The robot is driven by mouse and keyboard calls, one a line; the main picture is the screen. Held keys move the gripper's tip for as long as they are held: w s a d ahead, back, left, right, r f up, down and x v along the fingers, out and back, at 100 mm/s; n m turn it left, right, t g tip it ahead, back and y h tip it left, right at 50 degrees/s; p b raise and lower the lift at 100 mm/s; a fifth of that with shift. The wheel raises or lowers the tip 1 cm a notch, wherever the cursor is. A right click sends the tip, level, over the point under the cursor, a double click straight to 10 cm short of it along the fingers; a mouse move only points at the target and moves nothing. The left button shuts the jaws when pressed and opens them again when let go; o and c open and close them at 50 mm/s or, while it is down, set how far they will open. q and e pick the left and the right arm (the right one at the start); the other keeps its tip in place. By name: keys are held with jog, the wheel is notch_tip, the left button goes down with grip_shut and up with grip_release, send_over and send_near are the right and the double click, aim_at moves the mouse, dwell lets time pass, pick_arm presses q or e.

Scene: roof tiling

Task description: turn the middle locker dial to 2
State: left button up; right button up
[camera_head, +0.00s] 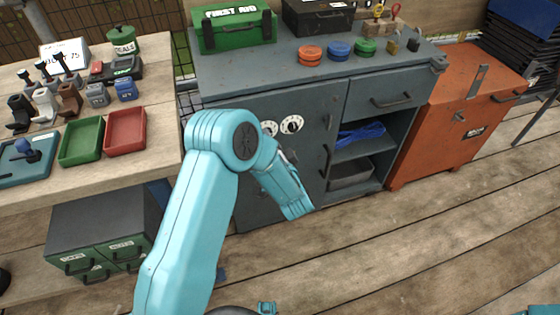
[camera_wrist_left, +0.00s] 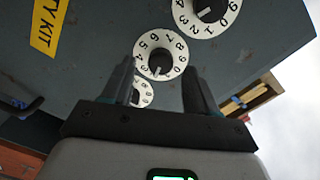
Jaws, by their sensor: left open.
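The locker's middle dial (camera_wrist_left: 160,58) is a white numbered disc with a black knob, seen between and beyond my fingers in the wrist view. The number its knob faces is not clear. It shows partly behind my arm in the head view (camera_head: 269,128). My left gripper (camera_wrist_left: 160,88) is open, one finger on each side of the dial in the picture, with nothing held. Contact cannot be told. Another dial (camera_wrist_left: 207,10) is at the top right; a third (camera_wrist_left: 142,93) is partly hidden by a finger. The grey locker door (camera_head: 310,104) carries the dials.
A drawer (camera_head: 385,91) and open shelves with a blue rope (camera_head: 361,134) are right of the door. A green first aid box (camera_head: 235,28) and coloured lids stand on top. An orange chest (camera_head: 450,115) stands right; a wooden table (camera_head: 155,70) is left.

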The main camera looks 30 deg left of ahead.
pick_arm(q)
jog(key=p+v, duration=0.1)
jog(key=v, duration=1.3)
jog(key=shift+s+d, duration=0.25)
